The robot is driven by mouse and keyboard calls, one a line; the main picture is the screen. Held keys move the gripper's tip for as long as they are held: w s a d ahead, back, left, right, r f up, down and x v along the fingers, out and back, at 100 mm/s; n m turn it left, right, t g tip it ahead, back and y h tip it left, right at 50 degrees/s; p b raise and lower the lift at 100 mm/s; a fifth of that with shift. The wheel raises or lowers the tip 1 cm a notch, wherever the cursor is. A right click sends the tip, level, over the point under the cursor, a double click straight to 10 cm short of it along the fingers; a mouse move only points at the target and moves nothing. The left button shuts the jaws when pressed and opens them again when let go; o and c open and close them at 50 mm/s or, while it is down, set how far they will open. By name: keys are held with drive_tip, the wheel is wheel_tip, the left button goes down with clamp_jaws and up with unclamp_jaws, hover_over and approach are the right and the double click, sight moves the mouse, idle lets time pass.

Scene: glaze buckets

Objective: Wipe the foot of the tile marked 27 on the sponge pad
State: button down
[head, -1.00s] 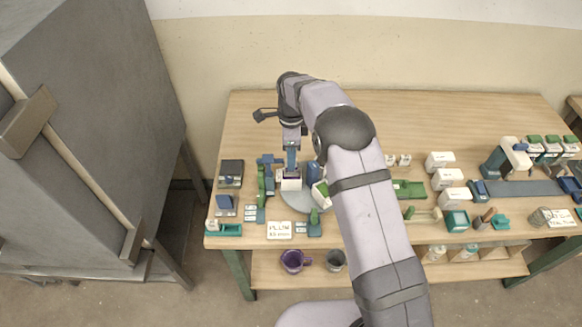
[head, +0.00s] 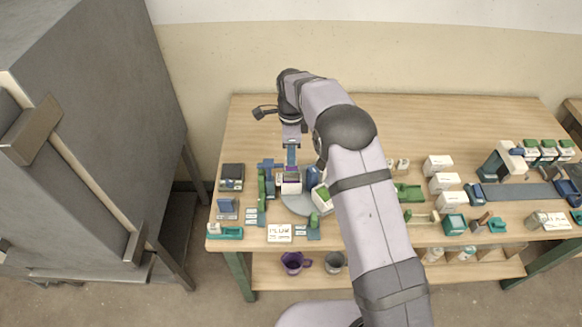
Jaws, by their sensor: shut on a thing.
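My gripper (head: 291,163) points down over the left part of the bench, above a round grey disc (head: 294,204). It is shut on a small dark purple-topped piece (head: 291,171), which I take to be a tile; no number is legible on it. The piece is right above or against a white block (head: 291,188) at the disc's back left; I cannot tell whether they touch. The sponge pad cannot be made out for sure among the small blocks.
A white-and-green block (head: 322,197) and a blue piece (head: 312,176) stand close right of the gripper. Green and blue holders (head: 262,188) stand close left. My forearm hides the bench's middle. The bench's back (head: 430,120) is clear. A large grey cabinet (head: 100,120) stands left.

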drive_tip(key=shift+r+p, duration=1.45)
drive_tip(key=shift+r, duration=0.8)
drive_tip(key=d+f+b, duration=0.1)
drive_tip(key=d+f, duration=0.2)
drive_tip(key=d, duration=0.6)
drive_tip(key=s+d+f+b, duration=0.1)
drive_tip(key=d+f+b, duration=0.1)
drive_tip(key=d, duration=0.7)
drive_tip(key=s+d+f+b, duration=0.1)
drive_tip(key=d+f, duration=0.3)
drive_tip(key=d, duration=0.4)
drive_tip(key=shift+d, duration=0.4)
drive_tip(key=shift+f, duration=0.1)
drive_tip(key=shift+f+b, duration=0.15)
drive_tip(key=shift+b, duration=0.15)
drive_tip(key=shift+f+b, duration=1.5)
drive_tip(key=shift+f, duration=0.75)
